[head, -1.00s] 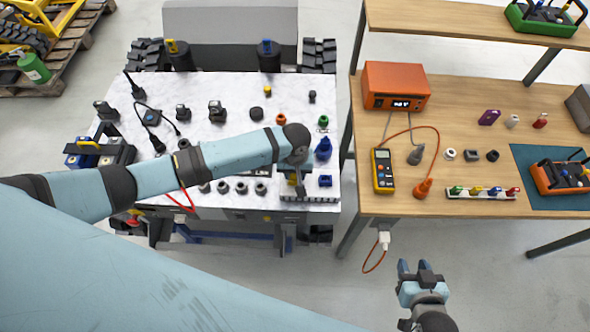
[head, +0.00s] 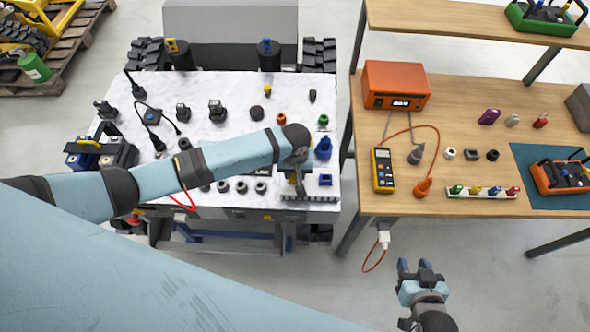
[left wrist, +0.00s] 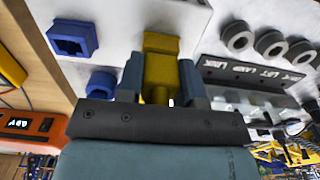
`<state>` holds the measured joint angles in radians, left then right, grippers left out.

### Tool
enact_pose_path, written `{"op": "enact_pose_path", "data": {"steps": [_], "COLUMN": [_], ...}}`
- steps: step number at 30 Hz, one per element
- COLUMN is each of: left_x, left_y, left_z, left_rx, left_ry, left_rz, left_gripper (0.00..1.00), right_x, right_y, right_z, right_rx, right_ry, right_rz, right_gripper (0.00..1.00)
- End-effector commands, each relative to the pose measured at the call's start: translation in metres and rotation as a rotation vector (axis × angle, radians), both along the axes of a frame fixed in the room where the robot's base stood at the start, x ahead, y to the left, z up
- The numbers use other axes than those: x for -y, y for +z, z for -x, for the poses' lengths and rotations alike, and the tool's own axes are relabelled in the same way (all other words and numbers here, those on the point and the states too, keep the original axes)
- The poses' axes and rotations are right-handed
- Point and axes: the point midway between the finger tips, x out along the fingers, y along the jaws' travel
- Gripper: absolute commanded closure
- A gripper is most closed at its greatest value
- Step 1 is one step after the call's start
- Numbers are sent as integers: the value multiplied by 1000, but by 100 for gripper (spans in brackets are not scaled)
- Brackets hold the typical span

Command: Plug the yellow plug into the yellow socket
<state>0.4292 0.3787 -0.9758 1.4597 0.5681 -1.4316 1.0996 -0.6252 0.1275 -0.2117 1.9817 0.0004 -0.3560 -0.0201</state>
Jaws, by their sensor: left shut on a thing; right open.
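My left gripper (head: 298,188) is over the front right part of the white-topped cart, pointing down. In the left wrist view its two fingers (left wrist: 160,84) are shut on the yellow plug (left wrist: 160,80). A wider yellow block, seemingly the yellow socket (left wrist: 160,42), is directly beyond the plug's end and in line with it. I cannot tell how deep the plug sits in it. In the head view the wrist hides most of the plug and socket. My right gripper (head: 418,270) is open and empty, above the floor in front of the wooden table.
The wooden table (head: 460,205) holds an orange device (head: 396,86) and a yellow meter (head: 383,170).

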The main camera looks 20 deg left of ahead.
Motion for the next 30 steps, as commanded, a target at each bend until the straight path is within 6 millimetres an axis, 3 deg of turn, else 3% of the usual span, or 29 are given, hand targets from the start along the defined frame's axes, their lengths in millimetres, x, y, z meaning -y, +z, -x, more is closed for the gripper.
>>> {"op": "enact_pose_path", "data": {"steps": [2,3,6,7,19,23,30], "left_x": [0,0,0,0,0,0,0], "left_y": [-2,-3,-2,-2,-1,23,81], "left_z": [1,0,0,0,0,0,0], "left_rx": [-1,-1,-1,-1,0,2,2], "left_ry": [0,0,0,0,0,0,-2], "left_rz": [-1,-1,-1,-1,0,2,3], "left_gripper": [91,62,39,37,37,37,37], "right_x": [0,0,0,0,2,1,-1], "right_y": [0,0,0,0,-4,-13,-11], "right_z": [0,0,0,0,0,0,-1], "right_rx": [0,0,0,0,-8,-17,1], "right_ry": [0,0,0,0,-17,-32,-13], "right_rz": [0,0,0,0,-12,-16,-8], "right_gripper": [57,57,57,57,57,57,57]}}
